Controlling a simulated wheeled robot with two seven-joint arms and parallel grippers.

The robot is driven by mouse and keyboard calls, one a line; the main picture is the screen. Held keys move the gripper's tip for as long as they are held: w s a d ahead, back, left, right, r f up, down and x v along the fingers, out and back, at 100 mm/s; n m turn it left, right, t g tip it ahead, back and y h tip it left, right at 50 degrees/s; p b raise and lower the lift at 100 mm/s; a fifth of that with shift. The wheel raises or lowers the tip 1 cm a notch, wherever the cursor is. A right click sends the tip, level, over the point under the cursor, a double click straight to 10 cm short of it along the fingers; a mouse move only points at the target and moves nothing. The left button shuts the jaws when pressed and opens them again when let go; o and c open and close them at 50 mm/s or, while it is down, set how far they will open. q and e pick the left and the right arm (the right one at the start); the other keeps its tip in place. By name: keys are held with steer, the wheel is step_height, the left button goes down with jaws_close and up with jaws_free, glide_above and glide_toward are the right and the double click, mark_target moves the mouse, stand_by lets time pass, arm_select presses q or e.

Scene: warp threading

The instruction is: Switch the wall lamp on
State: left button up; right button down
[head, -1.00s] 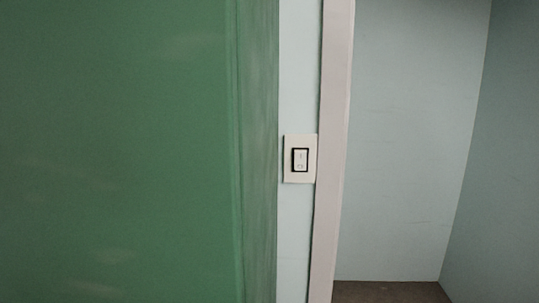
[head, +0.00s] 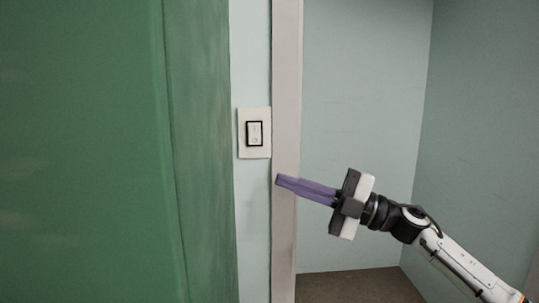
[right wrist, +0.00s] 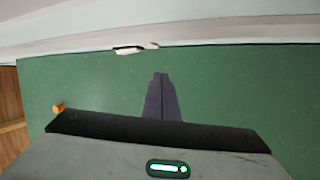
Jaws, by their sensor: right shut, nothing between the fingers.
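The wall switch (head: 255,133) is a white rocker in a black frame on a pale plate, on the narrow wall strip between the green panel and the door frame. My right gripper (head: 279,180) comes in from the right with its purple fingers shut and empty. Its tips are below and to the right of the switch plate in the head view, apart from it in the picture. The right wrist view shows the closed fingers (right wrist: 161,77) pointing toward a small white, dark-edged piece (right wrist: 136,48), probably the switch plate seen edge-on. The lamp and my left gripper are not in view.
A large green panel (head: 80,150) fills the left. A pale door frame (head: 286,90) stands just right of the switch, with an open recess and brown floor (head: 355,287) beyond. The right wrist view shows a small orange knob (right wrist: 58,108).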

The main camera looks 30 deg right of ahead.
mark_target(269, 130)
steer(key=s+d+r+n+g+b, duration=0.1)
steer(key=s+d+r+n+g, duration=0.2)
steer(key=r, duration=0.6)
steer(key=shift+s+d+n+h, duration=0.4)
steer(key=shift+s+n, duration=0.6)
steer(key=shift+n, duration=0.1)
steer(key=w+a+p, duration=0.1)
steer(key=w+a, duration=0.1)
steer(key=w, duration=0.1)
steer(key=w+a+p, duration=0.1)
steer(key=w+a, duration=0.1)
steer(key=w, duration=0.1)
steer(key=w+a+r+p, duration=0.1)
steer(key=w+a, duration=0.1)
steer(key=w, duration=0.1)
steer(key=shift+a+p, duration=0.2)
steer(key=shift+p, duration=0.15)
steer(key=shift+w+d, duration=0.2)
steer(key=shift+w, duration=0.35)
